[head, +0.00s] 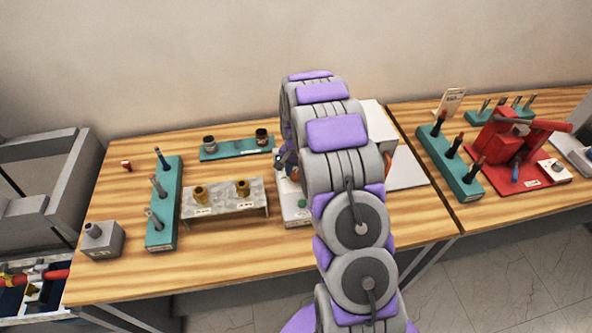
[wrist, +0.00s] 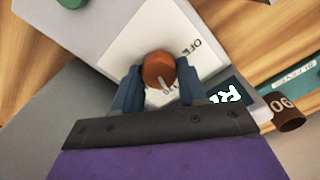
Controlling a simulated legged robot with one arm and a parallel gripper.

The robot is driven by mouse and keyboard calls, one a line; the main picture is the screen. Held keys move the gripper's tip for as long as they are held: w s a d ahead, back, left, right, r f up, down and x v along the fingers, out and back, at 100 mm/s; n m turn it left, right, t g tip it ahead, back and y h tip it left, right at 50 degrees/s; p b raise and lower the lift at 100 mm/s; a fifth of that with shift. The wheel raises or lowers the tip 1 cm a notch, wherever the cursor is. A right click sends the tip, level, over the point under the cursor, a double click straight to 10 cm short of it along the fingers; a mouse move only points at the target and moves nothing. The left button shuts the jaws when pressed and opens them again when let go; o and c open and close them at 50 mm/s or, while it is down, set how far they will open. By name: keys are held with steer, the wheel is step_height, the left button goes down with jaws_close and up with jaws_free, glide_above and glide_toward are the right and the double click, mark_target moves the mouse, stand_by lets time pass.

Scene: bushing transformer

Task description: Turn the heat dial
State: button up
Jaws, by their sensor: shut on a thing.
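The heat dial (wrist: 158,71) is a round orange-brown knob with a pale pointer line. It sits on a white label plate (wrist: 120,45) with dark lettering, on a light grey device. My gripper (wrist: 158,82) has its two blue-grey fingers on either side of the dial, shut on it. The pointer line slants toward the lower right in the wrist view.
A metal stand (head: 225,206) with two brass bushings is left of the device. A teal rack (head: 165,205) and a grey block (head: 103,240) stand farther left. A teal strip (head: 236,148) with two cups lies behind. A red press (head: 505,150) is on the right table.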

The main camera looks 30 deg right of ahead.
mark_target(296, 172)
steer(key=shift+w+m, duration=0.1)
steer(key=shift+m, duration=0.3)
steer(key=o, duration=1.1)
steer(key=shift+c, duration=0.2)
step_height(296, 172, up, 17)
steer(key=p, duration=0.1)
steer(key=shift+r, duration=0.1)
